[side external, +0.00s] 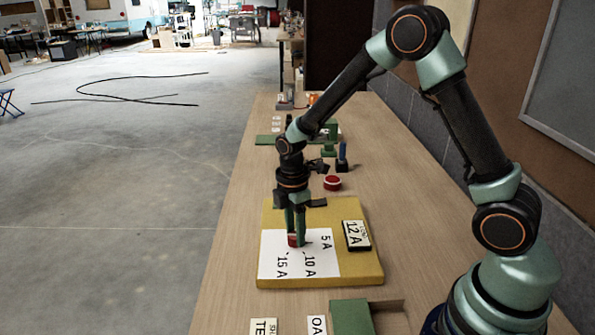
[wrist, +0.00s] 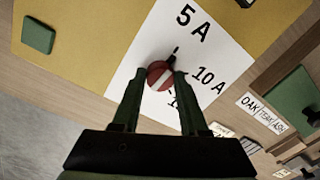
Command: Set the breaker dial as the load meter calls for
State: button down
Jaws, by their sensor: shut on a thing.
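The breaker dial is a red knob with a white stripe (wrist: 160,77), on a white card (side external: 275,262) marked 5 A, 10 A and 15 A. The card lies on a yellow board (side external: 350,275). My gripper (side external: 294,240) points down and is shut on the dial, one finger on each side, also in the wrist view (wrist: 161,80). In the wrist view, the stripe slants up to the right. A small dark mark shows at the dial's upper right, toward 5 A. The fingers partly hide 15 A. The load meter (side external: 356,235) on the board reads 12 A.
A green piece (wrist: 38,36) sits on the board's far part. Behind the board stand a red round object (side external: 332,183) and a blue upright object (side external: 342,157). A green block (side external: 352,317) and lettered cards (side external: 317,325) lie at the near end. The left table edge is close.

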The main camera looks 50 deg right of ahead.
jog(key=m, duration=0.5)
jog(key=shift+d+m, duration=0.1)
jog(key=shift+m, duration=0.3)
jog(key=m, duration=0.5)
jog(key=shift+s+m, duration=0.1)
jog(key=shift+m, duration=0.2)
jog(key=m, duration=0.6)
jog(key=shift+t, duration=0.4)
jog(key=m, duration=0.5)
jog(key=shift+m, duration=0.3)
jog(key=shift+c, duration=2.2)
grip_release()
jog(key=shift+r, duration=0.1)
